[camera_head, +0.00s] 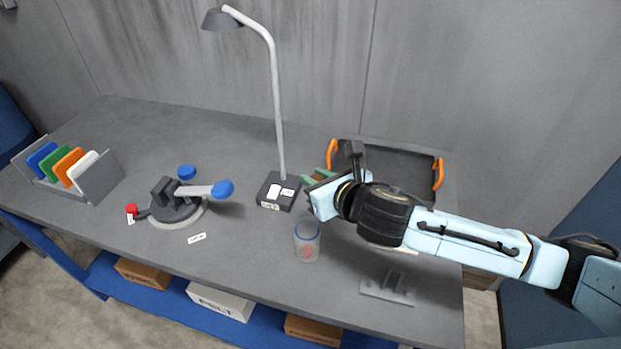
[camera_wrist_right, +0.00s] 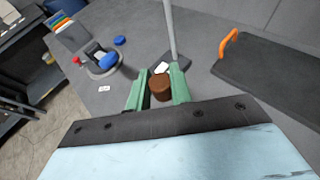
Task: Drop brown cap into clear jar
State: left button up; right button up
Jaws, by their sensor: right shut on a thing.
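The clear jar (camera_head: 307,244) stands upright on the grey bench in the head view, with a blue rim and something reddish showing through its lower part. The jar does not show in the right wrist view. The brown cap (camera_wrist_right: 160,88) is between the green fingers of my right gripper (camera_wrist_right: 158,86) in the right wrist view, and they are shut on it. My left gripper is not in view.
The lamp base (camera_head: 278,191) stands close to the right gripper. A dark tray with orange handles (camera_head: 438,173) lies behind my right arm. A round clamp device (camera_head: 178,207) and a rack of coloured plates (camera_head: 68,170) are at left. A grey bracket (camera_head: 387,290) is at front right.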

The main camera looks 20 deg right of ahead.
jog(key=w+a+r+n+g+y+p, duration=0.1)
jog(key=a+n+y+p, duration=0.1)
jog(key=n+y+p, duration=0.15)
pick_arm(q)
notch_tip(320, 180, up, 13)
jog(key=p, duration=0.7)
pick_arm(e)
jog(key=n+g+y+b, duration=0.2)
jog(key=n+g+y, duration=0.2)
jog(key=n+g, duration=0.1)
send_over(308, 219)
jog(key=s, duration=0.2)
jog(key=shift+f, duration=3.15)
jog(key=f+b, duration=0.1)
jog(key=f, duration=0.1)
jog(key=a+f+b, duration=0.1)
jog(key=f+b, duration=0.1)
jog(key=shift+w, duration=0.1)
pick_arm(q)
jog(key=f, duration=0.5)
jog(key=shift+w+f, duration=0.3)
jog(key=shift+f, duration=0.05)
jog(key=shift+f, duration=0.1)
pick_arm(e)
jog(key=shift+d, duration=0.2)
